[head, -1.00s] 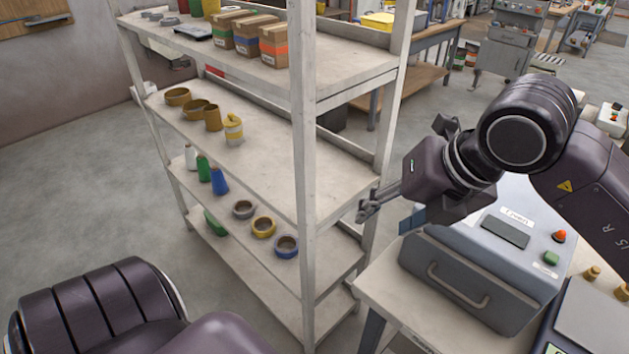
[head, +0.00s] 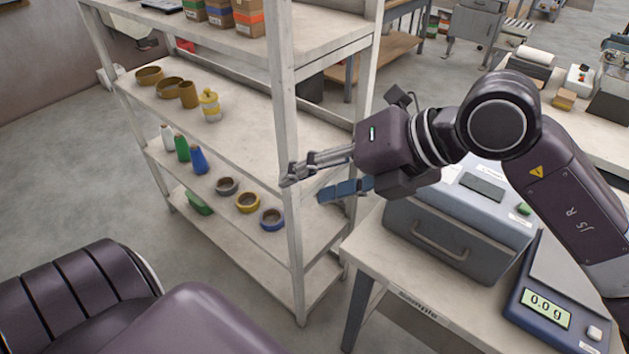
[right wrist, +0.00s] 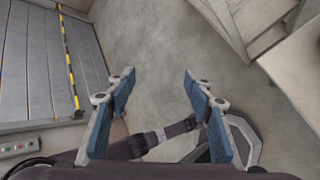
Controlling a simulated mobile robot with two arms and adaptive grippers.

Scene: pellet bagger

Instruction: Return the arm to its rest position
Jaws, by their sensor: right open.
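My right gripper (head: 306,188) is open and empty in the head view, in front of the shelf rack's near post and above the floor beside the table. In the right wrist view the right gripper (right wrist: 158,76) shows its two blue-padded fingers spread wide, with bare floor between them. My right arm reaches in from the right, bent, above the grey box-shaped device. Part of my left arm shows at the lower left of the head view; its gripper is out of sight.
A table (head: 365,244) carries the grey device (head: 435,238) and a scale (head: 545,310) reading 0.0 g. Open floor (head: 60,175) lies left of the rack.

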